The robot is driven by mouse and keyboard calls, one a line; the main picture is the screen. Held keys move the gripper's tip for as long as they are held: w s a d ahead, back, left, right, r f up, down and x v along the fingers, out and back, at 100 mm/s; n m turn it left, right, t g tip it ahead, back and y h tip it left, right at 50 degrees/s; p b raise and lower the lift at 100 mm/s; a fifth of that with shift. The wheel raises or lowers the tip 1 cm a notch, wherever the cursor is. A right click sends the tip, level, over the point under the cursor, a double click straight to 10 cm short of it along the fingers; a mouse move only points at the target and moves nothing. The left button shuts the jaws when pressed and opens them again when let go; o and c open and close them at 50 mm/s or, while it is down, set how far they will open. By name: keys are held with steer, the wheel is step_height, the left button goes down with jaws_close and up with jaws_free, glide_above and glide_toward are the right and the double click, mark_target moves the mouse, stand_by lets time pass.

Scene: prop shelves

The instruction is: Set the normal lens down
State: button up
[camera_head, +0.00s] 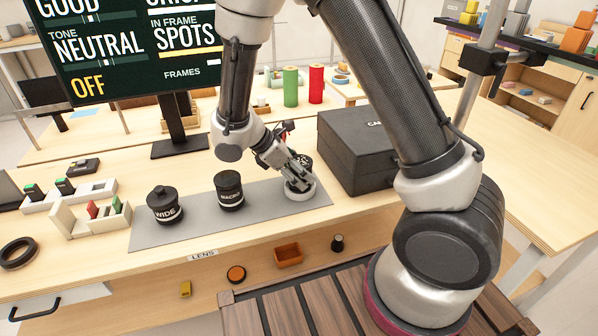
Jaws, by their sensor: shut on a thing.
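My gripper (291,168) points down at the right end of the grey mat (195,229). It is shut on a dark lens (300,186) with a pale ring around its foot, taken to be the normal lens. The fingers hide much of it and I cannot read a label. It appears to be at the mat surface, but I cannot tell whether it touches. The black lens marked WIDE (164,206) stands upright on the mat's left part. The lens marked MACRO (229,191) stands upright between it and my gripper.
A black case (350,150) stands close to the right of the held lens. White holders with small cards (90,216) stand left of the mat. A monitor (130,45) stands behind. The LENS label (203,256) marks the table's front edge. Bare mat lies between the lenses.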

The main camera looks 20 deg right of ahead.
steer(key=shift+f, duration=0.55)
steer(key=o, duration=1.4)
